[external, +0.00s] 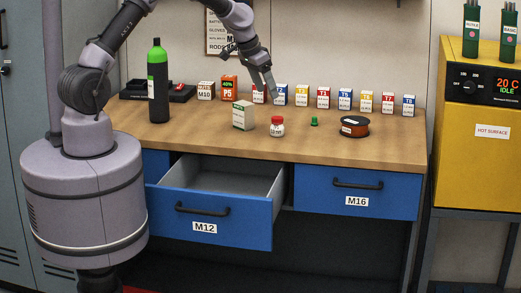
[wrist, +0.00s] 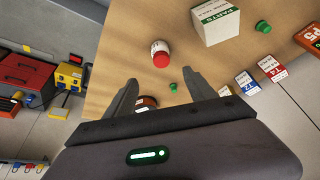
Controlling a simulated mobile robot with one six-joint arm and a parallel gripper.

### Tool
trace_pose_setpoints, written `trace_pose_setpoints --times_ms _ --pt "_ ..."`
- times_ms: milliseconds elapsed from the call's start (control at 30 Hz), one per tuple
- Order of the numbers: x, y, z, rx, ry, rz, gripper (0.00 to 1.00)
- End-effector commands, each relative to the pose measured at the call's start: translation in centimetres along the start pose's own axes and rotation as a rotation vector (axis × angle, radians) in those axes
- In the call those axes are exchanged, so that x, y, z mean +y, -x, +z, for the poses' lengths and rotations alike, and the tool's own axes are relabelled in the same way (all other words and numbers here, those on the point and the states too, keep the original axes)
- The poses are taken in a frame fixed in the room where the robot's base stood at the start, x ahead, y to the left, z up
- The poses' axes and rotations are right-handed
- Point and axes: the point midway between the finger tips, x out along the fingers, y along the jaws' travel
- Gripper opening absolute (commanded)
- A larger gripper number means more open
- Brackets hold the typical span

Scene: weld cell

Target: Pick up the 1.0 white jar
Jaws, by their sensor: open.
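The white jar (external: 277,130) has a red lid and a label too small to read surely. It stands upright on the wooden bench, right of a white and green box (external: 243,116). In the wrist view the jar (wrist: 160,48) is beyond my fingertips, near the bench edge. My gripper (external: 263,92) is open and empty, above the bench and apart from the jar. It also shows in the wrist view (wrist: 163,84), its two fingers spread.
A small green piece (external: 314,121) and a dark spool (external: 354,127) are right of the jar. A tall black and green bottle (external: 157,82) stands left. Several small labelled boxes line the back. Drawer M12 (external: 222,217) is open below; drawer M16 (external: 357,194) is closed.

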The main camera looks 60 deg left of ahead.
Motion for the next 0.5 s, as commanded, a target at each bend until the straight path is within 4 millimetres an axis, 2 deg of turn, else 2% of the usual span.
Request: trace_pose_setpoints --times_ms 33,200,433,500 --pt "0.0 -2.1 0.3 -0.004 -0.001 0.001 0.64" --pt "0.0 -6.5 0.3 -0.002 -0.001 0.000 0.64" --pt "-0.1 -8.7 0.3 -0.001 0.000 0.000 0.64" --pt "-0.2 -9.9 0.5 -0.002 0.000 0.000 0.64"
